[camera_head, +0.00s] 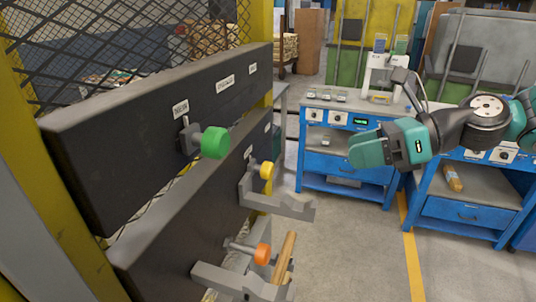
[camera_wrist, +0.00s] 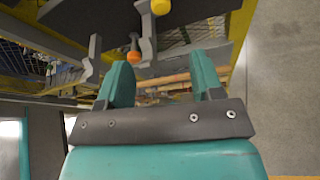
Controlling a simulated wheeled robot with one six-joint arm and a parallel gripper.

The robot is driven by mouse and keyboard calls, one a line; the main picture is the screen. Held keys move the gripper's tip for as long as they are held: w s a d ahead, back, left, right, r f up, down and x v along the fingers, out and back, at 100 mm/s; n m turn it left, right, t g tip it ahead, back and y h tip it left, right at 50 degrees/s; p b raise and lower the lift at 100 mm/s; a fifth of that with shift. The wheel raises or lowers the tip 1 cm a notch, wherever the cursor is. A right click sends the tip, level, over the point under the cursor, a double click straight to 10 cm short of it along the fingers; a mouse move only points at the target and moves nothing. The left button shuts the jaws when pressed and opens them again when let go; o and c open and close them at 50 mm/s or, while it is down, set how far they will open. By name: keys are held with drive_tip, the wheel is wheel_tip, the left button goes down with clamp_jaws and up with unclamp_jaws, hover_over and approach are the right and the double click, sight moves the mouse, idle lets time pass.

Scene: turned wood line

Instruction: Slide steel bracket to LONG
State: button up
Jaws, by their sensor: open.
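Two grey steel brackets project from the lower dark board. The farther bracket (camera_head: 280,206) has a yellow knob (camera_head: 266,170) above it; the nearer bracket (camera_head: 235,282) has an orange knob (camera_head: 262,254). I cannot tell which one the task means. The wrist view also shows the yellow knob (camera_wrist: 160,7), the orange knob (camera_wrist: 133,56) and a grey bracket arm (camera_wrist: 93,58). My teal gripper (camera_head: 362,151) is to the right of the brackets, apart from them. In the wrist view its two fingers (camera_wrist: 163,78) are spread, with nothing gripped between them.
The upper dark board (camera_head: 105,160) carries a green knob (camera_head: 214,142) and several small white labels, too small to read surely. A wooden bar (camera_head: 284,257) lies by the nearer bracket. Blue workbenches (camera_head: 345,175) stand behind. Grey floor (camera_head: 360,250) is clear in front of them.

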sight(273, 167)
drive_tip(key=p+x, duration=0.3)
drive_tip(key=x, duration=1.4)
drive_tip(key=shift+w+a, duration=0.15)
